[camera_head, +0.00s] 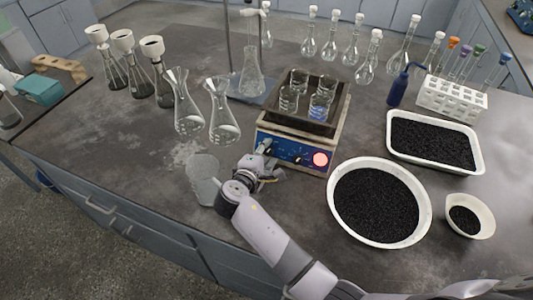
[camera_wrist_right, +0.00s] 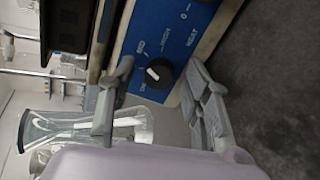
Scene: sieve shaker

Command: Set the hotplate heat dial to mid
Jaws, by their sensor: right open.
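The hotplate (camera_head: 262,127) stands mid-table with a blue front panel (camera_head: 290,152). In the right wrist view, its black heat dial (camera_wrist_right: 160,75) has a white pointer mark and printed words around it, among them MED, HIGH and HEAT. The pointer slants to the picture's upper left; its exact setting is hard to read. My right gripper (camera_head: 268,165) is at the panel's left end. In the wrist view its open fingers (camera_wrist_right: 160,78) lie on either side of the dial, apparently not pressed on it. My left gripper is out of view.
Beakers stand on the hotplate, and a pink-red round part (camera_head: 320,159) is on its panel. A clear glass vessel (camera_head: 203,180) stands close beside my right gripper. Conical flasks (camera_head: 222,125) stand behind it. A round bowl of black grains (camera_head: 380,205) is to the right.

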